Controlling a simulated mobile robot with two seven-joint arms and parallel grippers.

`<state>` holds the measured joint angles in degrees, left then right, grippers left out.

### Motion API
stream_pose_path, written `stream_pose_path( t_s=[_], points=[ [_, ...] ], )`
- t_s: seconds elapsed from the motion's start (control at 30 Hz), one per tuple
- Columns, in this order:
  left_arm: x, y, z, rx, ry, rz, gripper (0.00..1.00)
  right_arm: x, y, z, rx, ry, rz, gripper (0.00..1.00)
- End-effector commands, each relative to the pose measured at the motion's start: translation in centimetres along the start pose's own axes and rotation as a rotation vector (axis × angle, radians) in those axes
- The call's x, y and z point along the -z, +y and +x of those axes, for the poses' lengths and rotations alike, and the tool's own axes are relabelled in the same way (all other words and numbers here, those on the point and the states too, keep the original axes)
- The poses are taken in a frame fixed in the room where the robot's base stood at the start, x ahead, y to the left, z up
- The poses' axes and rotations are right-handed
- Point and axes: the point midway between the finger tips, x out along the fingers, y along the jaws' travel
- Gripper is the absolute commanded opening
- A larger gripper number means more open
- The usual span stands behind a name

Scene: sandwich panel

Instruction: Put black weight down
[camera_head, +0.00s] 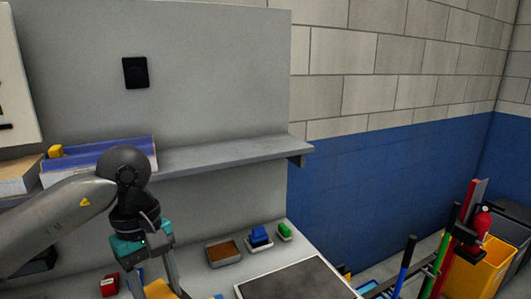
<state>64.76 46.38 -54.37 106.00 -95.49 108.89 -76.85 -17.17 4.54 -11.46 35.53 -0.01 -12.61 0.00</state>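My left arm comes in from the left, and its gripper (155,283) points down at the bottom edge over the worktop. Its fingers appear spaced apart, but their tips are not clearly shown. A yellow piece (161,290) shows between or behind them; I cannot tell whether it is held. No black weight can be made out for sure. A dark object (40,262) lies partly hidden behind my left arm. My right gripper is not in view.
The worktop bears a red block (109,285), a brown-filled tray (223,253), a blue item (260,235), a green item (285,231) and a dark mat (294,283). A grey shelf (225,154) runs above. A yellow bin (491,266) and several long-handled tools stand at right.

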Motion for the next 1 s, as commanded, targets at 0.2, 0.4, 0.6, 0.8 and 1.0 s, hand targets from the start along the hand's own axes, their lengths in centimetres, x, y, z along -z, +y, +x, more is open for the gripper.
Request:
stream_pose_path(
  t_s=[0.2, 0.4, 0.6, 0.8, 1.0],
  points=[
    [-1.6, -0.8, 2.8, 0.034, 0.004, 0.336, 0.0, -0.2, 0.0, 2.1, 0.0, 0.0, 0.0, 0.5],
    [-3.0, -1.7, 5.0, 0.068, 0.005, 0.611, 0.0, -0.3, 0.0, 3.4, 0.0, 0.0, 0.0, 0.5],
    [-3.9, -2.3, 6.3, 0.09, 0.006, 0.787, 0.0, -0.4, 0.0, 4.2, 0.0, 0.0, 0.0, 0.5],
    [-4.1, -2.6, 6.7, 0.098, 0.006, 0.846, 0.0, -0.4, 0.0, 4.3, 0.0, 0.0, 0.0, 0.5],
    [-4.1, -2.6, 6.6, 0.098, 0.007, 0.848, 0.0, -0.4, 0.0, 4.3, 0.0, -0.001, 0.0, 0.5]
  ],
)
